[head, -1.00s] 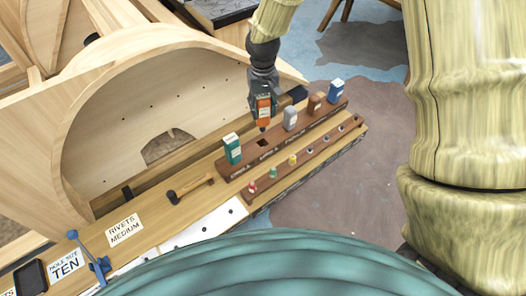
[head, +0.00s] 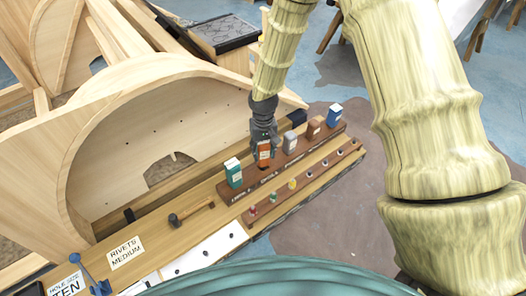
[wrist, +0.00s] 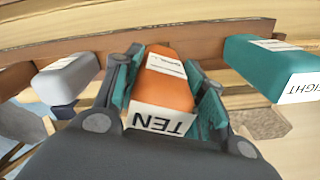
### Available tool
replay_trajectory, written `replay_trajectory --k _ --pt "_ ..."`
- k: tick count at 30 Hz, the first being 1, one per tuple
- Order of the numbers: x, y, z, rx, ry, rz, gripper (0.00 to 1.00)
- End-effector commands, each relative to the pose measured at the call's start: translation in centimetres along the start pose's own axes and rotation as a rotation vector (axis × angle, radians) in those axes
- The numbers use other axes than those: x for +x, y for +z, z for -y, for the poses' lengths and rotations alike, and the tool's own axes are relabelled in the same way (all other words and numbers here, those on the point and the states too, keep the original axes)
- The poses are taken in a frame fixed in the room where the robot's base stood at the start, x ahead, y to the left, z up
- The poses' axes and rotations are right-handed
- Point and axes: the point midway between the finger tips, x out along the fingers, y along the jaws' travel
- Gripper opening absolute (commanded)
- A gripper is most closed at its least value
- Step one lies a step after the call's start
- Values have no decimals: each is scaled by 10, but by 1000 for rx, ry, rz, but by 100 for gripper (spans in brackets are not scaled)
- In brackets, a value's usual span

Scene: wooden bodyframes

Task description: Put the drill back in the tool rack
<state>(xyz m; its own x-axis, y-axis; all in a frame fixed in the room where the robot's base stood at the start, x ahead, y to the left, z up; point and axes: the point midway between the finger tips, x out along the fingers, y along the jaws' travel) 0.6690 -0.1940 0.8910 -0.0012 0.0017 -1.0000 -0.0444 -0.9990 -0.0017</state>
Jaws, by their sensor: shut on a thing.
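The orange drill (head: 264,158) carries a white label reading TEN in the wrist view (wrist: 168,85). My gripper (head: 264,146) is shut on it from above, with a finger on each side of its body in the wrist view (wrist: 165,78). The drill is at the brown tool rack (head: 300,159), in the gap between the teal and grey drills. It looks upright and low in the rack. Its lower end is hidden, so I cannot tell how deep it sits in its slot.
A teal drill (head: 233,172) stands left of the orange one. Grey (head: 290,141), brown (head: 314,127) and blue (head: 334,114) drills stand to its right. A hammer (head: 190,213) lies on the bench. Small coloured pieces (head: 292,184) line the front strip. A curved wooden frame (head: 100,140) stands behind.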

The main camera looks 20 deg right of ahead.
Motion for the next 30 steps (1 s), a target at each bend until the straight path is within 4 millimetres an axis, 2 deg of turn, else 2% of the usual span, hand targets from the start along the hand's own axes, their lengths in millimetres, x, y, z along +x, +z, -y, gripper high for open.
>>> replay_trajectory --k 7,25,26,28,30 --pt "14 0 0 0 0 -1 7" --pt "22 0 0 -1 0 -1 7" --pt "22 0 0 -1 0 0 46" --pt "22 0 0 0 0 0 59" --pt "22 0 0 0 0 0 62"
